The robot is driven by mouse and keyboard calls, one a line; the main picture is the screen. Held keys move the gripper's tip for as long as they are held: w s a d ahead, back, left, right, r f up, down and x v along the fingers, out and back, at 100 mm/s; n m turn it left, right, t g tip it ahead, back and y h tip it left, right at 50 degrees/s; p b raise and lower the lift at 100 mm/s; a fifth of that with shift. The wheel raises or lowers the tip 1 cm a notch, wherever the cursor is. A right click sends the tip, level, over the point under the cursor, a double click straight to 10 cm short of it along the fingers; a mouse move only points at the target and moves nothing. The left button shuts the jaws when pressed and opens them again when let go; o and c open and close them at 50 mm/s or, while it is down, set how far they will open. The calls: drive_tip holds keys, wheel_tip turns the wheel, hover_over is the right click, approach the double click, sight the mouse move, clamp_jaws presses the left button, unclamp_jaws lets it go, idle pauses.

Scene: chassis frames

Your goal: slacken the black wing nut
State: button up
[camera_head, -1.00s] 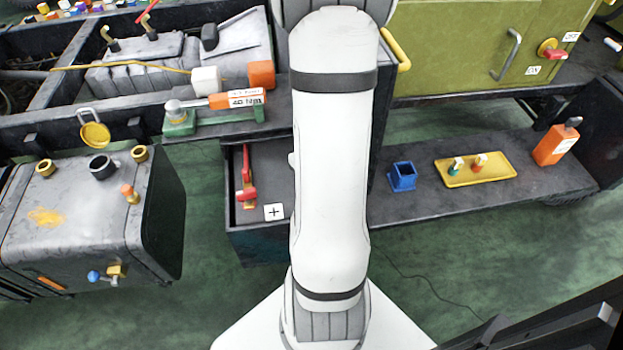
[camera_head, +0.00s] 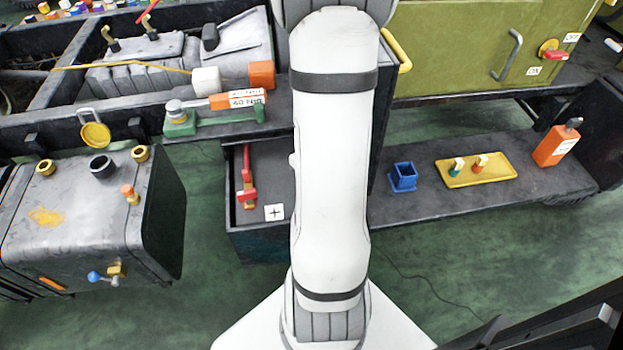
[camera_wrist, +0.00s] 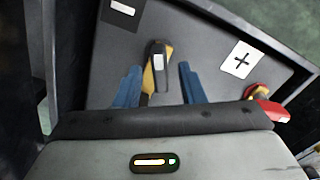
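The black wing nut (camera_wrist: 157,58) shows in the wrist view, a dark elongated piece with a pale patch, above a yellow part (camera_wrist: 148,84). My gripper (camera_wrist: 158,72) has two blue fingers standing apart, one on each side of the nut in the picture. I see a gap between each finger and the nut; the depth between them I cannot tell. In the head view my white arm covers the middle, hiding the nut and my gripper.
In the head view, a red part (camera_head: 246,182) lies in the open box; a blue holder (camera_head: 403,178) and yellow tray (camera_head: 500,180) stand right.

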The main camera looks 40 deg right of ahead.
drive_tip(key=shift+r+p, duration=0.95)
drive_tip(key=shift+r, duration=2.95)
